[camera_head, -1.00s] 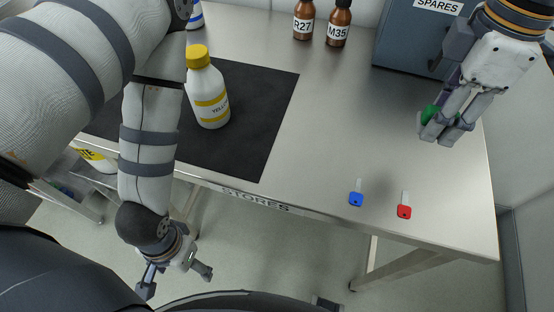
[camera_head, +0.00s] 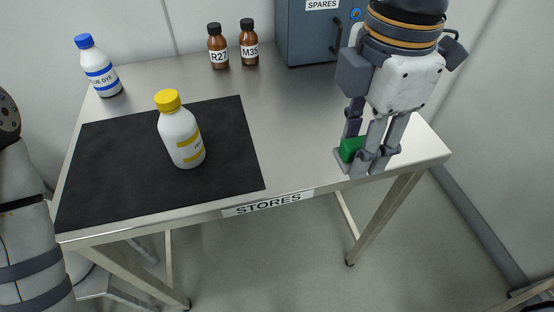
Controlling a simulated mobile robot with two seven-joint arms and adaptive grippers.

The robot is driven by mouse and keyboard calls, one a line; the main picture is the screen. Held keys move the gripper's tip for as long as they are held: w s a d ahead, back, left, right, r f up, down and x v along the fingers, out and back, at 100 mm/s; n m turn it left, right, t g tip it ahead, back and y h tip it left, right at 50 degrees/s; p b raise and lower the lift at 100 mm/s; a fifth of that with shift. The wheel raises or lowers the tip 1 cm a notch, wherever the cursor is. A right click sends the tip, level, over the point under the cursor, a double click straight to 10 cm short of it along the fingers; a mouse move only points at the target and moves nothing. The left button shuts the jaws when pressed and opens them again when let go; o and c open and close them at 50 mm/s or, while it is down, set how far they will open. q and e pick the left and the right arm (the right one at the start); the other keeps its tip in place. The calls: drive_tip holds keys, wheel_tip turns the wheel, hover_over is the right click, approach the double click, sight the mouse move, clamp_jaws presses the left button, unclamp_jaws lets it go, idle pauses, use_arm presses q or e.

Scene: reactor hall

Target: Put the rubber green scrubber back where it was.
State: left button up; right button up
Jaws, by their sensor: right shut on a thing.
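The green scrubber (camera_head: 350,149) is a small green block, partly covered by the fingers. My right gripper (camera_head: 358,165) is shut on it near the front right edge of the steel table (camera_head: 290,125), whose front label reads STORES. The fingers point down, and I cannot tell whether the scrubber touches the table top. My left arm shows at the lower left, but its gripper is out of view.
A yellow-capped bottle (camera_head: 182,136) stands on the black mat (camera_head: 105,165). A blue-capped dye bottle (camera_head: 101,72) and brown bottles R27 (camera_head: 218,52) and M35 (camera_head: 249,48) stand at the back. A grey SPARES cabinet (camera_head: 306,35) stands behind my right arm. The table's middle is clear.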

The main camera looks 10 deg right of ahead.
hover_over(289, 157)
drive_tip(key=s+d, duration=0.2)
drive_tip(key=s, duration=0.2)
wheel_tip(289, 157, down, 5)
drive_tip(key=w+f, duration=0.1)
drive_tip(key=f, duration=0.1)
drive_tip(key=w+a+f+b, duration=0.1)
drive_tip(key=shift+w+a+f, duration=0.15)
drive_tip(key=shift+w+f, duration=0.2)
drive_tip(key=shift+w+a+f, duration=0.15)
drive_tip(key=shift+w+f, duration=0.1)
drive_tip(key=f, duration=0.2)
drive_tip(key=w+f, duration=0.1)
drive_tip(key=shift+a+f+b, duration=0.2)
drive_tip(key=shift+f+b, duration=0.15)
drive_tip(key=shift+f, duration=0.05)
use_arm(q)
drive_tip(key=shift+s+d+f+g, duration=0.1)
drive_tip(key=shift+s+f+g, duration=0.4)
drive_tip(key=shift+s+f, duration=0.55)
use_arm(e)
drive_tip(key=shift+r, duration=0.1)
drive_tip(key=shift+s, duration=0.1)
drive_tip(key=o, duration=1.1)
drive_tip(key=shift+f, duration=0.2)
